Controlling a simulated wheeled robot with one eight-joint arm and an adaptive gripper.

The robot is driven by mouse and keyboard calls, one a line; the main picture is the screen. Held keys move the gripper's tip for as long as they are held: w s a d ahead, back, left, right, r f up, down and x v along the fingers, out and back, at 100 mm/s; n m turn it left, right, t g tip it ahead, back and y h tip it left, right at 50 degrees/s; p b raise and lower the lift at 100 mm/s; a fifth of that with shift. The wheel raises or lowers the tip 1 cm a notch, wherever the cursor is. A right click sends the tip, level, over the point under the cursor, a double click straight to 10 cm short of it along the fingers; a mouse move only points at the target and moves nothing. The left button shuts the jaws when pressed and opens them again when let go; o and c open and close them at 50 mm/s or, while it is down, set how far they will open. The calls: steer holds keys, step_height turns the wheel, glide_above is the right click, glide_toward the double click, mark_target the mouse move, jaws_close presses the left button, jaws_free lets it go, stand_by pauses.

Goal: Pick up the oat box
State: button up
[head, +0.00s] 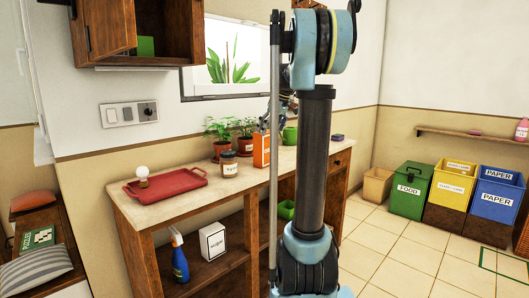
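An orange box (261,150) with a pale label stands upright on the light countertop (285,160). It looks like the oat box, but its label is too small to read surely. Two potted plants are behind and to its left, and a green mug is to its right. My arm crosses the view right of the box. What seems to be my gripper (279,108) shows as a small dark part above and right of the box, mostly hidden behind my arm. Its fingers cannot be made out. No contact with the box is visible.
A labelled jar (229,164) stands left of the box, and a red tray (166,184) lies further left. Potted plants (220,130) stand near the wall. A green mug (290,135) is close by. An open wooden cabinet (145,32) hangs above. Open floor (390,240) lies right.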

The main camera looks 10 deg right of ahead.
mark_target(264, 140)
steer(key=x, duration=0.5)
steer(key=shift+w+a+r, duration=0.15)
steer(key=shift+a, duration=0.2)
steer(key=shift+w+a+f, duration=0.15)
steer(key=shift+w+f, duration=0.05)
steer(key=shift+f, duration=0.4)
steer(key=c, duration=1.3)
